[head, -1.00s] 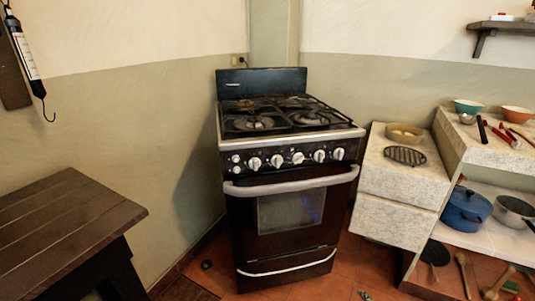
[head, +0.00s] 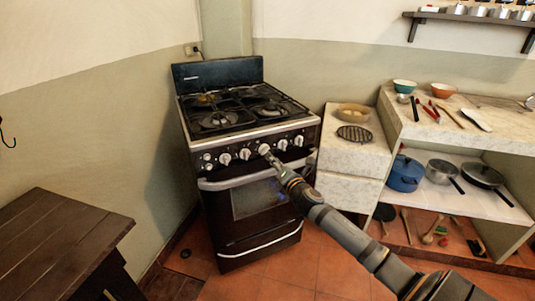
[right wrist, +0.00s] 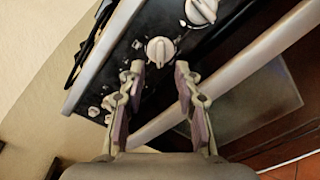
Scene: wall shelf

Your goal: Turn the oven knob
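The oven (head: 215,215) is a black stove with gas burners on top and a row of white round knobs across its front panel. My right gripper (head: 268,157) reaches up to the panel, by a knob near the middle of the row (head: 264,148). In the right wrist view, the gripper (right wrist: 160,70) is open, with its two fingertips on either side of a white knob (right wrist: 160,49) and just short of it. I see a gap on both sides, so nothing is gripped. Another knob (right wrist: 201,11) sits beyond. My left gripper is not in view.
The oven door's silver handle (head: 228,182) runs just below the knobs, close to my right gripper. A stone counter (head: 348,190) stands to the right, with shelves of pots beyond. A dark wooden table (head: 55,235) is at the lower left.

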